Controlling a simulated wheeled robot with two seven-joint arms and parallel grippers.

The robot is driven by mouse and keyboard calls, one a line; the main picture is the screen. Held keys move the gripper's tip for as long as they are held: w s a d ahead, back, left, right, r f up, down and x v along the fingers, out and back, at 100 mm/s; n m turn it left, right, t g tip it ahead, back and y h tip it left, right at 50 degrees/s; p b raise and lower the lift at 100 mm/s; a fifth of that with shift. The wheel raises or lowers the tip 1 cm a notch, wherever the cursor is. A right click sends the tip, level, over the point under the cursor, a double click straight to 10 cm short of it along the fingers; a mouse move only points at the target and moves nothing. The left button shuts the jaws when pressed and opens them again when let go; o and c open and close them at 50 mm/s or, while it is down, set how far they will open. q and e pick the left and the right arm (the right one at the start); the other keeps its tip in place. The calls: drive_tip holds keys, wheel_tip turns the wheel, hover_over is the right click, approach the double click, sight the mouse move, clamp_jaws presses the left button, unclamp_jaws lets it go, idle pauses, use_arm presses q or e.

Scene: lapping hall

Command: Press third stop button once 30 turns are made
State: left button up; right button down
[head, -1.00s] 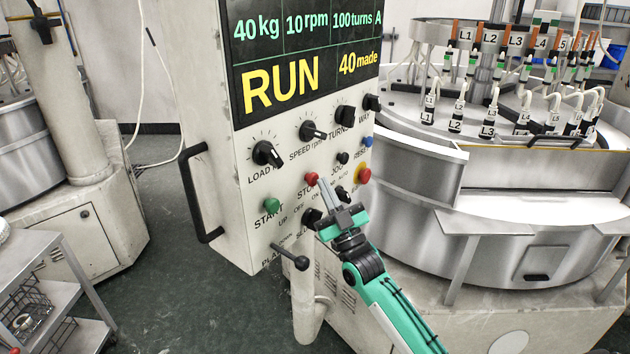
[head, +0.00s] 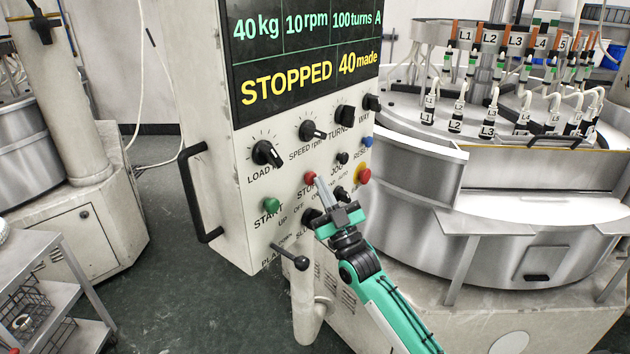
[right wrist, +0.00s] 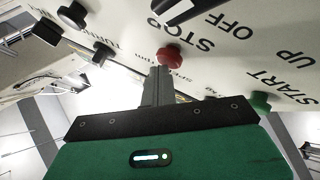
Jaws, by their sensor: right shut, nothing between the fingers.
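The display (head: 300,50) on the control cabinet reads STOPPED and 40 made, with 40 kg, 10 rpm and 100 turns. The red stop button (head: 310,177) sits between the green start button (head: 271,204) and the yellow-ringed red emergency button (head: 364,175). My right gripper (head: 323,183) is shut and empty, its fingertips at the red stop button. In the right wrist view the fingertips (right wrist: 158,72) are just by the red stop button (right wrist: 169,54); whether they touch cannot be told. My left gripper is not in view.
Black knobs (head: 266,153), a blue reset button (head: 367,141) and a black lever (head: 290,256) crowd the panel. A black handle (head: 196,190) is on the cabinet's left side. The round steel lapping machine (head: 400,190) stands right, a shelf cart (head: 60,270) lower left.

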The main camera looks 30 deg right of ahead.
drive_tip(key=shift+s+d, duration=0.1)
drive_tip(key=shift+s, duration=0.05)
drive_tip(key=shift+s+d, duration=0.25)
drive_tip(key=shift+s, duration=0.4)
drive_tip(key=shift+s+d+p, duration=0.15)
drive_tip(key=shift+s+d, duration=0.2)
drive_tip(key=shift+s, duration=0.4)
drive_tip(key=shift+s+d+p, duration=0.2)
drive_tip(key=shift+s+d, duration=0.1)
drive_tip(key=shift+s, duration=0.45)
drive_tip(key=shift+s+d+p, duration=0.15)
drive_tip(key=shift+s+d, duration=0.2)
drive_tip(key=shift+s, duration=0.4)
